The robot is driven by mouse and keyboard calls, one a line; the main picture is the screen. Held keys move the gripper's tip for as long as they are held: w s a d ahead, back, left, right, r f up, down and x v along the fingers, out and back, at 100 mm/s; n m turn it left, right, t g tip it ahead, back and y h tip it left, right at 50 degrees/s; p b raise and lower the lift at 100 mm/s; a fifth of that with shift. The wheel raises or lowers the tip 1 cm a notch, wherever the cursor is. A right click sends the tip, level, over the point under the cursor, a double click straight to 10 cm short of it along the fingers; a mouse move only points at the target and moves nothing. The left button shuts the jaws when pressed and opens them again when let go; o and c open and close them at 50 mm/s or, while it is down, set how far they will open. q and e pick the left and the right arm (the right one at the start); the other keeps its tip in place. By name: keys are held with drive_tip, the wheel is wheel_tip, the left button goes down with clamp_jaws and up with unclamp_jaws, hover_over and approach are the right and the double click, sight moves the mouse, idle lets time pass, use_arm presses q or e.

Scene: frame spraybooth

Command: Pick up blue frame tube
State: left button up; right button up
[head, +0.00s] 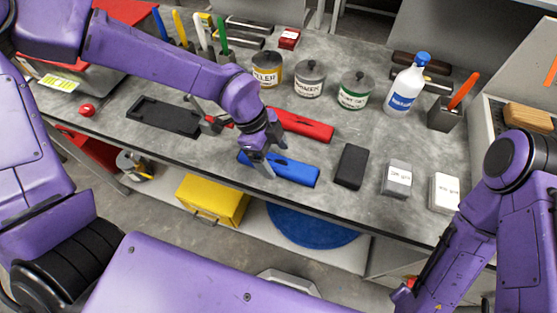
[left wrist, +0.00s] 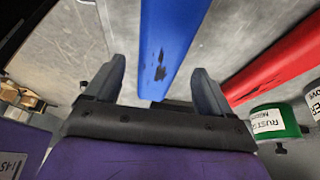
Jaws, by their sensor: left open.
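The blue frame tube (head: 296,172) lies on the grey workbench near its front edge. My left gripper (head: 262,165) is over the tube's left end, with its fingers pointing down. In the left wrist view, the blue tube (left wrist: 168,45) runs up between the two fingers of my left gripper (left wrist: 160,85). The fingers are spread apart with a gap on both sides of the tube. A dark scuffed mark shows on the tube. My right arm comes in at the right of the head view, but its gripper jaws do not show clearly.
A red tube (head: 305,125) lies just behind the blue one. A black block (head: 351,167) and two sanding blocks (head: 397,178) lie to the right. Cans (head: 310,80) and a white bottle (head: 405,88) stand behind. A black tray (head: 165,117) lies left.

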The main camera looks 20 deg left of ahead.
use_arm(q)
drive_tip(key=shift+d+f, duration=0.25)
drive_tip(key=shift+f, duration=0.45)
drive_tip(key=shift+s, duration=0.1)
drive_tip(key=c, duration=1.3)
drive_tip(key=shift+r, duration=0.15)
